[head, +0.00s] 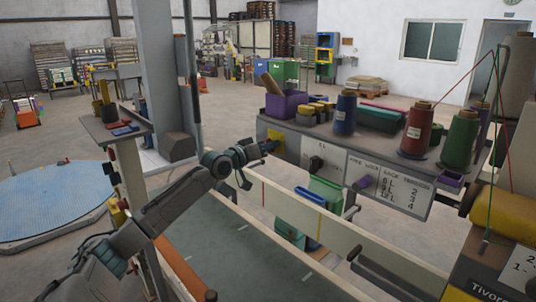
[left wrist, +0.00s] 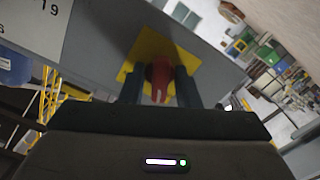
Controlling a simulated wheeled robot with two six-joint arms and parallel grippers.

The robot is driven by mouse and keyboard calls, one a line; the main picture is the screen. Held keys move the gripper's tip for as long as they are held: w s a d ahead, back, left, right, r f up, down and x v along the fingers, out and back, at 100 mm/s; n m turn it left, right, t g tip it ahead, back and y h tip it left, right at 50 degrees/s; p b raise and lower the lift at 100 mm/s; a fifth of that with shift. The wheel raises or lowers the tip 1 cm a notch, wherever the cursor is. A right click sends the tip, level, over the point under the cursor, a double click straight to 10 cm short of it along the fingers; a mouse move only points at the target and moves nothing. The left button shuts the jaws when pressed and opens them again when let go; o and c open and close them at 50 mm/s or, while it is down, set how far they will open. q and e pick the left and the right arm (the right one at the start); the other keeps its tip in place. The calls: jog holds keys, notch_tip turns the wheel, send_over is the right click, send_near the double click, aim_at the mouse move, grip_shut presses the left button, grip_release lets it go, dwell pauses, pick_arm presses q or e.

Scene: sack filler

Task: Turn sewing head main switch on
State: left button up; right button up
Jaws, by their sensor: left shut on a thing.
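The sewing head main switch is a red rotary knob (left wrist: 159,80) on a yellow plate (left wrist: 152,47), fixed to a grey panel. The yellow plate also shows in the head view (head: 274,145), at the left end of the sewing head's grey housing (head: 264,128). My left gripper (head: 264,149) is at this plate. In the left wrist view its two dark fingers (left wrist: 160,88) are shut on the red knob, one on each side. The knob is hidden behind the gripper in the head view. My right gripper is in neither view.
Thread cones in blue (head: 345,113), red (head: 418,130) and green (head: 459,140) stand on the housing shelf. A pale rail (head: 300,215) runs under my left gripper. A small shelf (head: 113,128) stands left.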

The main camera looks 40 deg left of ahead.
pick_arm(q)
jog(key=m+b, duration=0.3)
jog(key=shift+f+m, duration=0.15)
jog(key=shift+m, duration=0.15)
jog(key=m+b, duration=0.1)
jog(key=m, duration=0.3)
jog(key=shift+m+b, duration=0.3)
jog(key=shift+b, duration=0.05)
jog(key=m, duration=0.2)
jog(key=shift+m+b, duration=0.3)
jog(key=shift+m, duration=1.8)
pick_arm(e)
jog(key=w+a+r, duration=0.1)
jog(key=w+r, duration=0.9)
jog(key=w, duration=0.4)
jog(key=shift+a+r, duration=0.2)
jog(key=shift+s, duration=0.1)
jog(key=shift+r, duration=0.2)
pick_arm(q)
jog(key=o, duration=0.7)
jog(key=shift+c, duration=0.2)
jog(key=shift+b, duration=0.3)
